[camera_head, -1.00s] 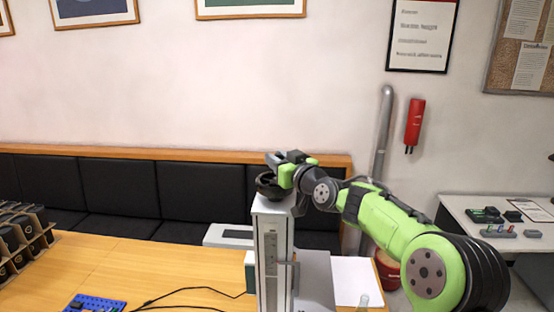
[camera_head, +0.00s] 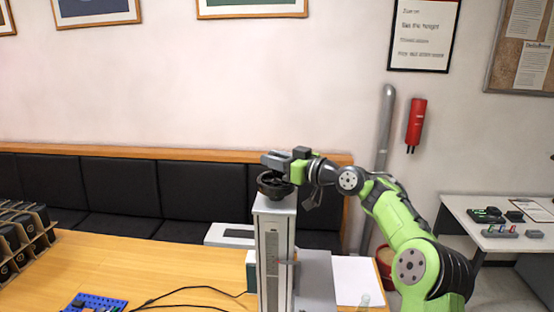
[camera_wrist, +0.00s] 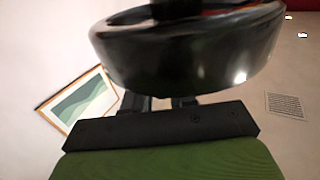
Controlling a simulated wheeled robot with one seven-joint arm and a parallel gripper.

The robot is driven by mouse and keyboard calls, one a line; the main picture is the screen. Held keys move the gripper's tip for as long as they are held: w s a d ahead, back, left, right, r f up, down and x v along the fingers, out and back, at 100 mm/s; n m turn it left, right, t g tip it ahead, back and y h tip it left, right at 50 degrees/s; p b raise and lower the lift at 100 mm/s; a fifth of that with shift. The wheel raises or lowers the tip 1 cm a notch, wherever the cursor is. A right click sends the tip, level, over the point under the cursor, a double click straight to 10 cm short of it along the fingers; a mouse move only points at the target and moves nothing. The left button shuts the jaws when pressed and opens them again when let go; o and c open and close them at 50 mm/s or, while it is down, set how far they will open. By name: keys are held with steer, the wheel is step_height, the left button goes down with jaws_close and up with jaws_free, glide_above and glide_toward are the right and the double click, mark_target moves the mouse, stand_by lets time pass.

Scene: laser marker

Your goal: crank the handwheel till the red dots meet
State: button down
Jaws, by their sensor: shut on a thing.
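The black handwheel (camera_head: 274,184) lies flat on top of the tall white marker column (camera_head: 272,255). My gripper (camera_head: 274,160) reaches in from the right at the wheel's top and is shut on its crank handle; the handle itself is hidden. In the wrist view the glossy dark rim of the handwheel (camera_wrist: 190,58) fills the upper middle, with my gripper's fingers (camera_wrist: 160,102) partly hidden behind it. No red dots can be made out in either view.
A wooden table (camera_head: 140,270) carries a blue board (camera_head: 95,302), black cables and a rack of dark parts (camera_head: 22,235) at left. White paper (camera_head: 357,280) lies right of the column. A black bench stands behind. A side desk (camera_head: 500,230) holds small items.

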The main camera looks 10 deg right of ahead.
steer(key=shift+a+n+g+y, duration=0.15)
steer(key=shift+n+g+y, duration=0.45)
steer(key=shift+g+y, duration=0.1)
steer(key=shift+a+n+g+y, duration=0.15)
steer(key=shift+n+g+y, duration=0.45)
steer(key=shift+g+y, duration=0.1)
steer(key=shift+a+n+g, duration=0.1)
steer(key=shift+n+g, duration=0.3)
steer(key=shift+g, duration=0.2)
steer(key=c, duration=1.1)
jaws_free()
steer(key=shift+a, duration=0.15)
steer(key=shift+o, duration=0.2)
steer(key=b+v, duration=0.1)
steer(key=v, duration=1.4)
steer(key=shift+d+f+b, duration=0.25)
steer(key=shift+d+b, duration=0.05)
steer(key=shift+d, duration=0.1)
steer(key=shift+s, duration=0.15)
